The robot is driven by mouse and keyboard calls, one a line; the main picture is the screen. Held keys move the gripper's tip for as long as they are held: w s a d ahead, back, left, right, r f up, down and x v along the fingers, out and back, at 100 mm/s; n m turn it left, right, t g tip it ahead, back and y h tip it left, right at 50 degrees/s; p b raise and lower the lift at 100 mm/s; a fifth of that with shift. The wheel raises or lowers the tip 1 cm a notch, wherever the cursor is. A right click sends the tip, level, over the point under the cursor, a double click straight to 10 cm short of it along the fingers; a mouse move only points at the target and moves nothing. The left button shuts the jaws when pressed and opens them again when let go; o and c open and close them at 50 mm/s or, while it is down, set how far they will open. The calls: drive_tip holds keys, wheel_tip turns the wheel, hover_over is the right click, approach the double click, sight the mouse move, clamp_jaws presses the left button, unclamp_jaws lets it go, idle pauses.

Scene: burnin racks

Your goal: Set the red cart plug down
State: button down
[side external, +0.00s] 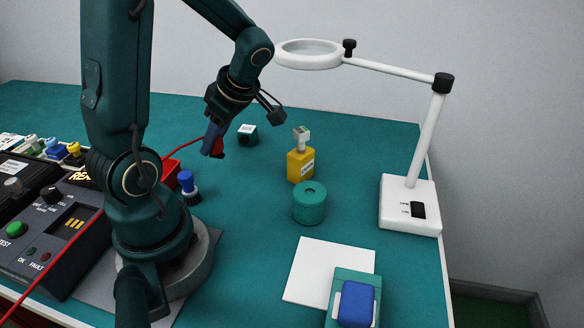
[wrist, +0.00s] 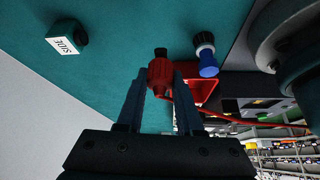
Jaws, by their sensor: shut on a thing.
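The red cart plug (wrist: 160,76) is between the two fingers of my gripper (wrist: 160,92) in the wrist view, with its black tip pointing away from the gripper. In the side external view my gripper (side external: 213,146) points down over the teal table, left of the small dark block, and is shut on the plug (side external: 218,153), which is mostly hidden by the fingers. A red cable (side external: 185,152) runs from the plug to the left. I cannot tell how high the plug is above the table.
A red box (side external: 171,170) and a blue-topped plug (side external: 187,186) stand near my base. A dark block (side external: 247,135), a yellow bottle (side external: 300,165) and a teal cylinder (side external: 309,204) stand right of my gripper. A magnifier lamp (side external: 410,207) is at the right; bare table (side external: 250,220) lies between.

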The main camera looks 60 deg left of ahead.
drive_tip(key=w, duration=0.1)
drive_tip(key=w+d+f, duration=0.1)
drive_tip(key=w+f, duration=0.1)
drive_tip(key=w, duration=0.1)
drive_tip(key=shift+d+f, duration=0.25)
drive_tip(key=shift+d, duration=0.1)
drive_tip(key=shift+f, duration=2.05)
drive_tip(key=shift+f, duration=0.1)
drive_tip(key=c, duration=0.6)
unclamp_jaws()
drive_tip(key=shift+o, duration=0.2)
drive_tip(key=v, duration=1.1)
drive_tip(key=s+d+r+m+t+h, duration=0.2)
drive_tip(key=d+m, duration=0.4)
drive_tip(key=m, duration=0.6)
drive_tip(key=s+d+r+m+t+h, duration=0.2)
drive_tip(key=d+m+t, duration=0.4)
drive_tip(key=m, duration=0.7)
drive_tip(key=shift+s+d+r+t+h, duration=0.4)
drive_tip(key=shift+s+t, duration=0.2)
drive_tip(key=shift+s, duration=0.5)
